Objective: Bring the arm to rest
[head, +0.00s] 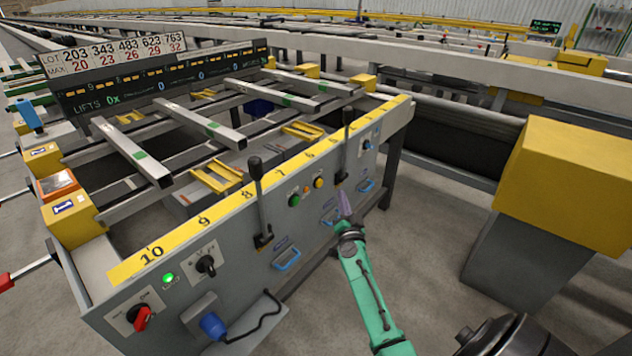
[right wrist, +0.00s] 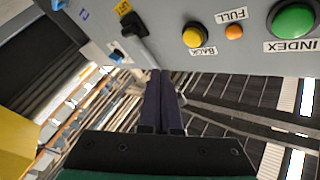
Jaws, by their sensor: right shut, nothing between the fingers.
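My right arm, green, reaches up from the bottom of the head view. Its gripper (head: 345,203) is in front of the grey control panel (head: 225,245), below a black lever (head: 347,125). In the right wrist view the two dark fingers (right wrist: 160,75) lie together with nothing between them. The fingertips overlap the panel's lower edge in that view; I cannot tell how wide the gap to the panel is. My left gripper is not in view.
The panel carries a green INDEX button (right wrist: 293,19), a yellow BACK button (right wrist: 195,36), levers and a red switch (head: 140,317). A yellow-topped grey block (head: 565,185) stands at right. Grey floor (head: 430,240) is open between block and panel.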

